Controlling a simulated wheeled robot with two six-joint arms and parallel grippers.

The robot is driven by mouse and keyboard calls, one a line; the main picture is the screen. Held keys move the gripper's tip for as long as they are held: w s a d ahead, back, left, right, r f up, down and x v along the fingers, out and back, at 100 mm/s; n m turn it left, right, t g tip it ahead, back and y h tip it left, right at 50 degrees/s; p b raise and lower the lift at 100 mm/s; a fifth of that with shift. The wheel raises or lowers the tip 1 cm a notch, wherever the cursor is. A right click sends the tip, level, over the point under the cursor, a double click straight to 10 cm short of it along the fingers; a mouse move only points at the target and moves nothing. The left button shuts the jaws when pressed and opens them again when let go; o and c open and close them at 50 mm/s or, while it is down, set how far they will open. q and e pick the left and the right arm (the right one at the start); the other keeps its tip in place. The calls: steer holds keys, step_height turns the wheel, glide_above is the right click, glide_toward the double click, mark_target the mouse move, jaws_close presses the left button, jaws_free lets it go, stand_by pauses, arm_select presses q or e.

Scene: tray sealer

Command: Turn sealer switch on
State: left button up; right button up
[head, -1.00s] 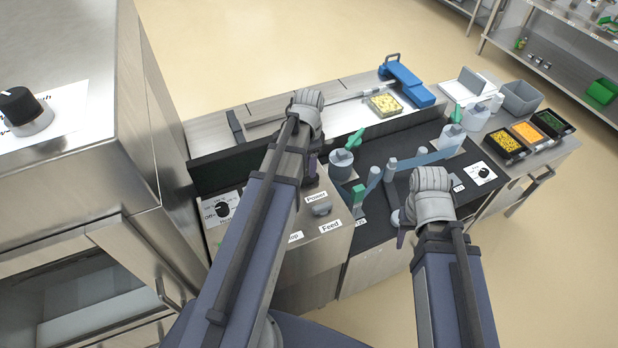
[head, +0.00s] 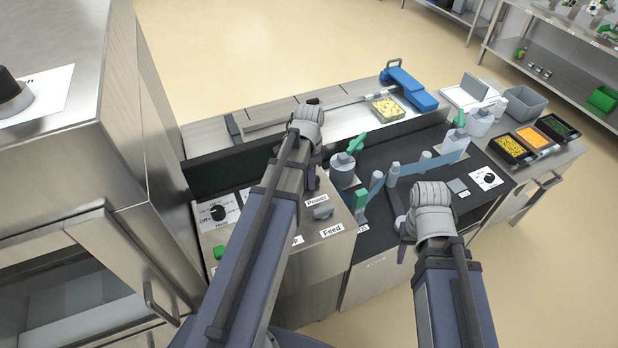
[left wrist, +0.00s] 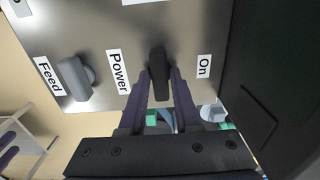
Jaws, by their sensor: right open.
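The dark sealer switch (left wrist: 158,75) stands upright between the "Power" and "On" labels in the left wrist view. My left gripper (left wrist: 161,78) has one finger on each side of it, very close. Whether the fingers touch it is unclear. In the head view my left gripper (head: 312,178) is over the steel control panel (head: 335,246), and its wrist and arm hide the switch. My right gripper (head: 402,238) is open and empty, near the front edge of the black worktop, away from the switch.
A grey knob (left wrist: 75,79) sits beside the "Feed" label. A heat dial (head: 217,213) is left of my left arm. Grey cylinders and link arms (head: 393,172) stand between my grippers. A steel cabinet (head: 60,170) is close on the left.

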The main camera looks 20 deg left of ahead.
arm_select(q)
jaws_close()
steer(key=shift+n, duration=0.3)
steer(key=n, duration=0.6)
steer(key=shift+n, duration=0.3)
steer(key=n, duration=1)
steer(key=shift+n, duration=0.3)
stand_by(0.4)
